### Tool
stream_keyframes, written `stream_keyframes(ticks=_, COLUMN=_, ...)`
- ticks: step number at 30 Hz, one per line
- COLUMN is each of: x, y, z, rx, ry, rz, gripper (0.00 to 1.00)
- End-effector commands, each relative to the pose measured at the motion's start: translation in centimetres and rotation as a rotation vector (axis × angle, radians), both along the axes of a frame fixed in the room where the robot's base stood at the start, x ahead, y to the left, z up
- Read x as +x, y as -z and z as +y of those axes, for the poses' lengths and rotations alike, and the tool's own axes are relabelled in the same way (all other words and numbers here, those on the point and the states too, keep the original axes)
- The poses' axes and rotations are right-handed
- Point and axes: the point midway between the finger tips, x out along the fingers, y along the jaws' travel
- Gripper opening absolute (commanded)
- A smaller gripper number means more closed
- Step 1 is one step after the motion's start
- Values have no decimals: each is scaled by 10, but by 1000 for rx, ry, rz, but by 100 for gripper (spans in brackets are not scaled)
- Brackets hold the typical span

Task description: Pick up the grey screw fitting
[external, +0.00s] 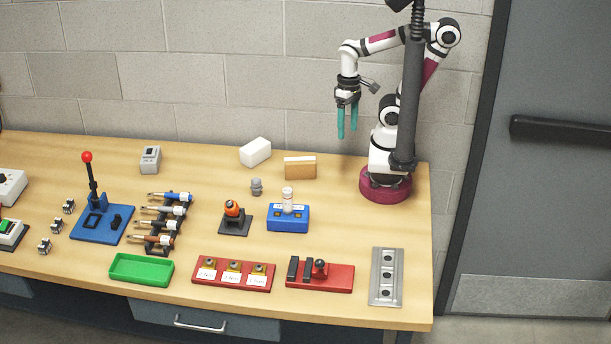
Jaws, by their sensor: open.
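A small grey fitting (256,186), which looks like the grey screw fitting, stands on the table near its middle, behind the black stand with the orange-topped piece. It is small in this view, so its fine shape is hard to tell. My gripper (347,136) is open, with two teal fingers pointing down. It hangs empty in the air above the back right of the table, to the right of the fitting and well apart from it.
A blue box (288,218) with a small bottle stands right of the fitting. A black stand (235,223) is in front. A white block (255,152) and a tan block (300,168) lie behind. A screwdriver rack (163,222) stands left. The front holds a green tray (141,270) and red holders (233,275).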

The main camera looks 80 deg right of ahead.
Motion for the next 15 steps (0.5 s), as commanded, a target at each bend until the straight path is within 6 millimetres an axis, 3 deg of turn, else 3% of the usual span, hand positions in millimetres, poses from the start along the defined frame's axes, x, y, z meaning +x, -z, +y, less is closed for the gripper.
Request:
stream_keyframes(ticks=3, x=3, y=1, z=2, rx=4, ry=-5, rz=-6, gripper=74)
stream_keyframes(ticks=5, x=18, y=5, z=9, rx=22, ry=-29, rz=-39, gripper=74)
stream_keyframes(ticks=8, x=75, y=22, z=42, rx=80, ry=-72, rz=-173, gripper=74)
stream_keyframes(ticks=12, x=173, y=60, z=93, rx=94, ry=-12, rz=-448, gripper=74)
stream_keyframes(ticks=15, x=223, y=93, z=101, rx=-25, ry=69, rz=-640, gripper=74)
